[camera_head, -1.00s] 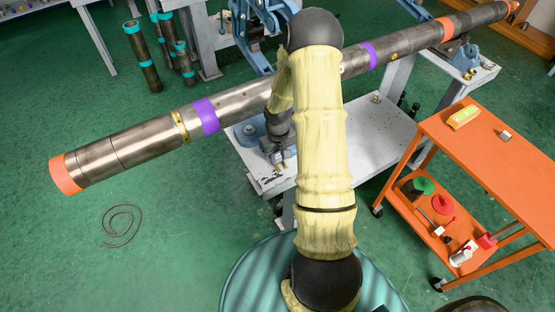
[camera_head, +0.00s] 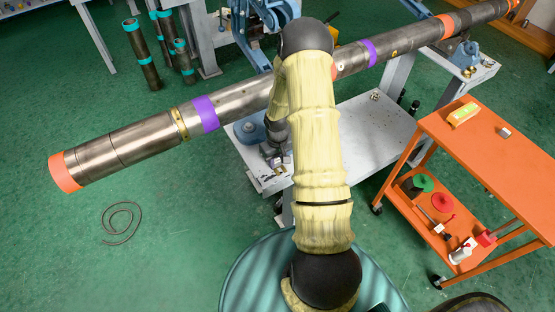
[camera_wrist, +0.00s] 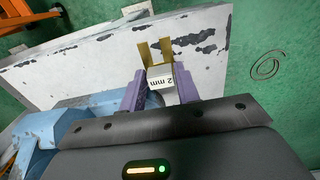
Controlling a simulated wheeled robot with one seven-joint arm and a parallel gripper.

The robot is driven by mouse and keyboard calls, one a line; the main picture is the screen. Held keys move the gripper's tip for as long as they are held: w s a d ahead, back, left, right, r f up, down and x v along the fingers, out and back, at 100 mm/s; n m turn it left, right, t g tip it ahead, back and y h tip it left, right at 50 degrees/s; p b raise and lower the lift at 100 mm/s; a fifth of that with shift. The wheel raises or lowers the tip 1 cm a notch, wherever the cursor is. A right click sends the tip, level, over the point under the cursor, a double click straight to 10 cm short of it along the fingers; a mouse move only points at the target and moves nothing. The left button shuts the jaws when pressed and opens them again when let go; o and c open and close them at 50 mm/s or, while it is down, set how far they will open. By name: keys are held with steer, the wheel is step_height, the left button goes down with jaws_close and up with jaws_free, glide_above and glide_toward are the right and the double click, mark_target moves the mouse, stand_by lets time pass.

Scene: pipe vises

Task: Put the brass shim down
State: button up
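The brass shim (camera_wrist: 167,49) is a small forked piece with two prongs and a white tab marked "2 mm". In the wrist view it sits between the purple fingers of my gripper (camera_wrist: 161,83), which appear closed on the tab. The prongs point away from the gripper, over the worn white bench top (camera_wrist: 215,36). In the head view my gripper (camera_head: 277,158) is low at the bench's left part, beside the long pipe. The shim is tiny there, and I cannot tell whether it touches the bench.
A long steel pipe (camera_head: 140,140) with purple and orange bands runs above the bench, close to my arm. Blue vise parts (camera_head: 250,130) stand near the gripper. An orange cart (camera_head: 490,150) is at the right. The bench top (camera_head: 375,140) right of my arm is mostly clear.

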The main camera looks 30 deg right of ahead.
mark_target(277, 162)
steer(key=o, duration=0.3)
steer(key=shift+r, duration=0.15)
step_height(277, 162, up, 12)
stand_by(0.4)
stand_by(0.5)
steer(key=s+a+r+t, duration=0.2)
steer(key=s+a+r, duration=1.1)
steer(key=a, duration=0.1)
steer(key=shift+s+a+r+t, duration=0.2)
steer(key=shift+s+r+t, duration=0.1)
steer(key=shift+s, duration=0.05)
